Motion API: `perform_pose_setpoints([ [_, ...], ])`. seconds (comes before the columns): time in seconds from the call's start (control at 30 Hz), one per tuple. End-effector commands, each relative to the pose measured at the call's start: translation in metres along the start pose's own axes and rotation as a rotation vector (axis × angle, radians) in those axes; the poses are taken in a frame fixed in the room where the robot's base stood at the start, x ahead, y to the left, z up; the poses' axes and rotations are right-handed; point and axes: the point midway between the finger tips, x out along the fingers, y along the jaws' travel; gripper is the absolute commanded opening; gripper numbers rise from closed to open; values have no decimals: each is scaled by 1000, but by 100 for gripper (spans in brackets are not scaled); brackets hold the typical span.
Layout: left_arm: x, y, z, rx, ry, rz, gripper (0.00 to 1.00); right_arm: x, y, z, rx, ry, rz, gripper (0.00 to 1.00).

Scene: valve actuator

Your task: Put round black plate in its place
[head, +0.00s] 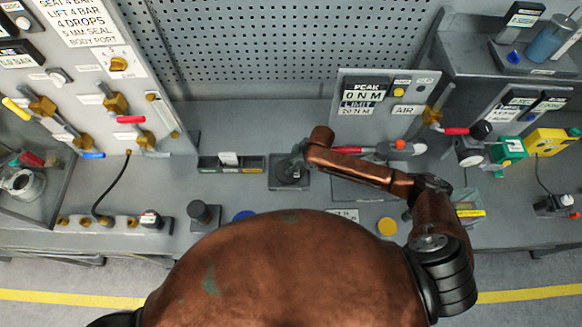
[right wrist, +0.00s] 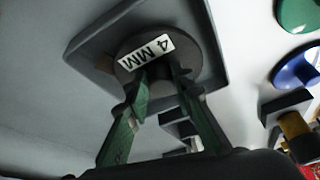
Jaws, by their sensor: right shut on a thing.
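The round black plate (right wrist: 128,68) carries a white "4 MM" label and lies over a dark grey square base (right wrist: 92,45) in the right wrist view. In the head view the plate (head: 287,174) shows small and dark on the square base (head: 276,186), at the middle of the bench. My right gripper (right wrist: 165,78) has its green fingers closed on the middle part of the plate. It also shows in the head view (head: 296,160), above the base. I cannot tell whether the plate is fully seated. My left gripper is not in view.
A low tray (head: 212,169) with small blocks stands left of the base. A panel marked PEAK and LIMIT (head: 385,95) stands behind to the right. A dark knob on a square base (head: 200,212) and a yellow disc (head: 387,227) are nearer. A valve panel (head: 75,75) stands left.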

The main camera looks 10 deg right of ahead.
Motion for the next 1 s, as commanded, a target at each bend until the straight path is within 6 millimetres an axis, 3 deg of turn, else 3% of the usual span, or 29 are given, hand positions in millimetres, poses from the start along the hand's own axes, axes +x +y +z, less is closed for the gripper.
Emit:
perform_pose_setpoints([
  [0.53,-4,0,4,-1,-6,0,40,14,1,4,-1,5,3,0],
  [0.57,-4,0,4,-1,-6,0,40,14,1,5,0,2,2,24],
  [0.8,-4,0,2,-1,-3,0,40,14,1,5,0,2,1,40],
  [1.0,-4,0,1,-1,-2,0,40,14,1,5,0,2,2,40],
])
